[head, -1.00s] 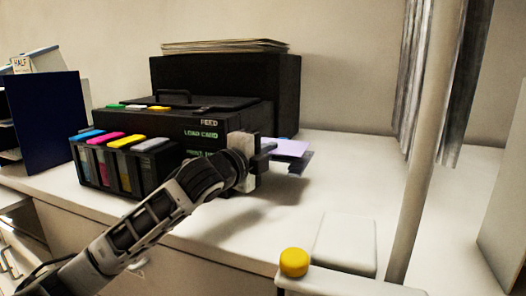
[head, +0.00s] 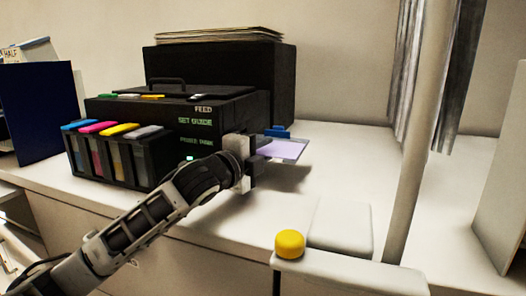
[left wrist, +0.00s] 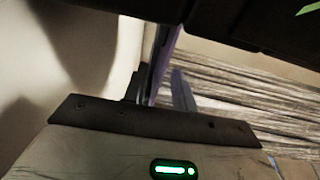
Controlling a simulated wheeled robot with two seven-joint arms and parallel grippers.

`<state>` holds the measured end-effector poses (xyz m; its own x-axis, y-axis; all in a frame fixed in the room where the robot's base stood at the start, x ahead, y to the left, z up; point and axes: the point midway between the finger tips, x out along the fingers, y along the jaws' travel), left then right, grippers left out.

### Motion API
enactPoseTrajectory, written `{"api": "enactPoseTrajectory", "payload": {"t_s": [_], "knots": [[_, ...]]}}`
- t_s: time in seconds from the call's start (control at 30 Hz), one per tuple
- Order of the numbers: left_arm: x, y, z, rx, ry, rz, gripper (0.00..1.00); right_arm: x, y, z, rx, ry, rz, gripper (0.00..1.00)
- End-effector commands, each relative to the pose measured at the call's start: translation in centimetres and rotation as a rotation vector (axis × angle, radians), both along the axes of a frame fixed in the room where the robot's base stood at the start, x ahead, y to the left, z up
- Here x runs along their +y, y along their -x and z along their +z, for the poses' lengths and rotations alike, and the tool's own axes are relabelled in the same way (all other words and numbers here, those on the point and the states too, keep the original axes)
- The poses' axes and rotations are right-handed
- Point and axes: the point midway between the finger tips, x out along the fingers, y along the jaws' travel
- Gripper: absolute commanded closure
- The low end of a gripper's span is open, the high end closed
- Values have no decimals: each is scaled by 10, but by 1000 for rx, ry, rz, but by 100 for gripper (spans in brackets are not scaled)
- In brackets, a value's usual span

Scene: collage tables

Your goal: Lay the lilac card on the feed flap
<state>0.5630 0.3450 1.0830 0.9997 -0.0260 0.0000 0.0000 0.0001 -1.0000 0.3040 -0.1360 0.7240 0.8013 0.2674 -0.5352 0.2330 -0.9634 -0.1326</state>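A blue guide (head: 278,131) stands at the card's far edge. My left gripper (head: 263,157) is at the card's near left side, its dark fingers apart. In the left wrist view the card (left wrist: 165,60) shows nearly edge-on, partly hidden. The printer's front reads FEED and SET GUIDE, with a green light lit. My right gripper is not in view.
Several colored ink tanks (head: 112,157) stand at the printer's front left. A yellow knob (head: 289,244) sits on a pale unit at the front. A pale post (head: 415,140) rises right of the flap. The white tabletop (head: 350,165) between is clear.

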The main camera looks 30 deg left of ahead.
Motion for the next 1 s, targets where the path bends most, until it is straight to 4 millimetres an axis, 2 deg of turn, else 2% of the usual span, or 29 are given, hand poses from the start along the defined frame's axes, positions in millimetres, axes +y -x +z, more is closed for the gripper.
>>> {"api": "enactPoseTrajectory", "payload": {"t_s": [0.17,0.27,0.5,1.0], "knots": [[1,3,-1,0,-1,1,73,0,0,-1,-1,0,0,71],[1,13,-2,2,-3,1,73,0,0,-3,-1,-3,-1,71],[0,56,-5,5,-7,-2,73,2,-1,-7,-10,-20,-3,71],[3,134,-3,5,2,0,73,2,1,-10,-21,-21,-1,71]]}}
